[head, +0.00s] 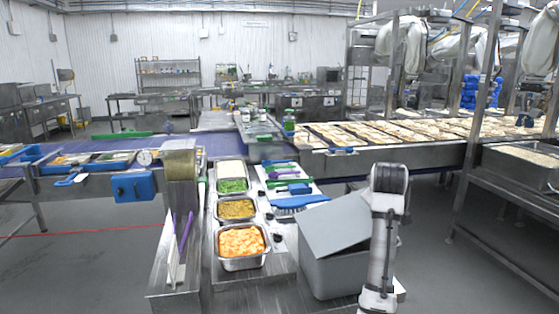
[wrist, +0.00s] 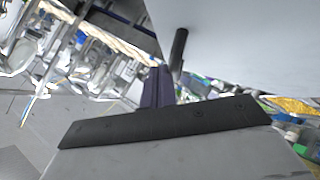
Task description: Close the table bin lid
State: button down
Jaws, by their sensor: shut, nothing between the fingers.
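The table bin (head: 330,280) is a grey box at the right end of the metal counter. Its light grey lid (head: 335,222) sits tilted over the top, not flush with the rim. In the head view my arm stands just right of the bin and covers part of its right side; my fingers are hidden there. In the wrist view my gripper (wrist: 158,72) has its dark fingers together, with nothing seen between them. A large pale grey panel (wrist: 235,40), probably the lid, fills the upper right close by. A short black rod (wrist: 179,48) shows against its edge; I cannot tell whether they touch.
Metal pans of orange food (head: 242,242), brown food and green food (head: 232,186) stand left of the bin. A blue brush (head: 298,202) and other utensils lie behind it. A conveyor with flat food (head: 400,130) runs behind. The floor to the right is clear.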

jog(key=f, duration=0.1)
jog(key=d+f, duration=0.1)
jog(key=f, duration=0.1)
jog(key=shift+w+d+f+m+y, duration=0.2)
jog(key=shift+f+m+y, duration=0.1)
jog(key=shift+y, duration=0.1)
jog(key=shift+w+d+f, duration=0.1)
jog(key=shift+d+f, duration=0.2)
jog(key=shift+f, duration=0.5)
